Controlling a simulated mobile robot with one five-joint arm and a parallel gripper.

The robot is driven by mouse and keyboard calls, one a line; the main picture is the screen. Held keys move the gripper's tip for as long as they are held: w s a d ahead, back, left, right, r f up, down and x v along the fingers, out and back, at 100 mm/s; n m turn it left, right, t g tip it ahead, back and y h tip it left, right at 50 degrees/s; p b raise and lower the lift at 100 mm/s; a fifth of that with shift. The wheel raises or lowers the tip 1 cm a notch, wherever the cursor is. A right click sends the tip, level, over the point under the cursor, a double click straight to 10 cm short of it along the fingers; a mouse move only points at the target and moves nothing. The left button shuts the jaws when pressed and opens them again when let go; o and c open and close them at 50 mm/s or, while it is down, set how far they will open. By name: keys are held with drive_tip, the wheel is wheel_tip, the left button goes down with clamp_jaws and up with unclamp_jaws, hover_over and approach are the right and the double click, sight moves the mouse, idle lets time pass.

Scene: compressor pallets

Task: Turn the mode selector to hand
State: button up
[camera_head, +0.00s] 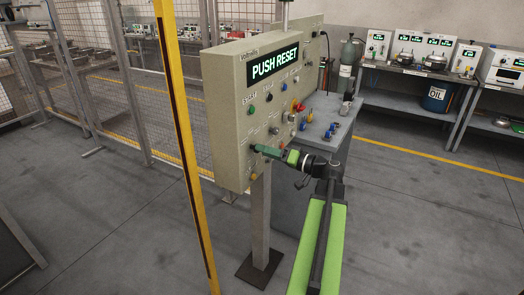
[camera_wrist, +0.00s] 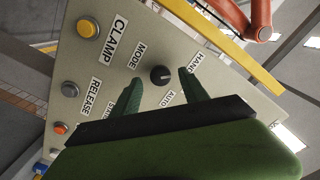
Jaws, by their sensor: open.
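The mode selector (camera_wrist: 160,75) is a small round black knob on the beige control panel (camera_head: 228,120). In the wrist view it sits among the labels MODE, HAND and AUTO. A small pale mark shows on it, but I cannot tell surely which label it points at. My gripper (camera_wrist: 161,78) is open, with one green finger on each side of the knob in the picture. I cannot tell whether the fingers touch it or how deep they reach. In the head view my gripper (camera_head: 266,151) is at the panel's lower face and hides the knob.
The panel's display (camera_head: 274,63) reads PUSH RESET. A yellow post (camera_head: 180,140) stands left of the panel. A grey table (camera_head: 335,125) stands behind it.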

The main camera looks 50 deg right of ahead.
drive_tip(key=v, duration=1.5)
drive_tip(key=shift+s, duration=0.2)
drive_tip(key=w+a+f+n+g+y+p, duration=0.1)
drive_tip(key=w+a+f+g+y, duration=0.1)
drive_tip(key=w+a+f+g, duration=0.6)
drive_tip(key=w+a+f+n+g+y+p, duration=0.15)
drive_tip(key=w+a+f, duration=0.25)
drive_tip(key=w+a, duration=0.85)
drive_tip(key=a+f+n+g+h, duration=0.1)
drive_tip(key=a+f+g+h, duration=0.1)
drive_tip(key=a, duration=0.8)
drive_tip(key=a+f+n+g+h+p, duration=0.1)
drive_tip(key=a+f+g+h, duration=0.2)
drive_tip(key=a, duration=0.7)
drive_tip(key=a+f+n+g+h, duration=0.1)
drive_tip(key=a+f+g+h, duration=0.1)
drive_tip(key=a, duration=0.7)
drive_tip(key=shift+s+a+f+n+g+h, duration=0.35)
drive_tip(key=shift+s+a+f+g+h, duration=0.05)
drive_tip(key=shift+g+h, duration=0.05)
drive_tip(key=shift+d, duration=0.1)
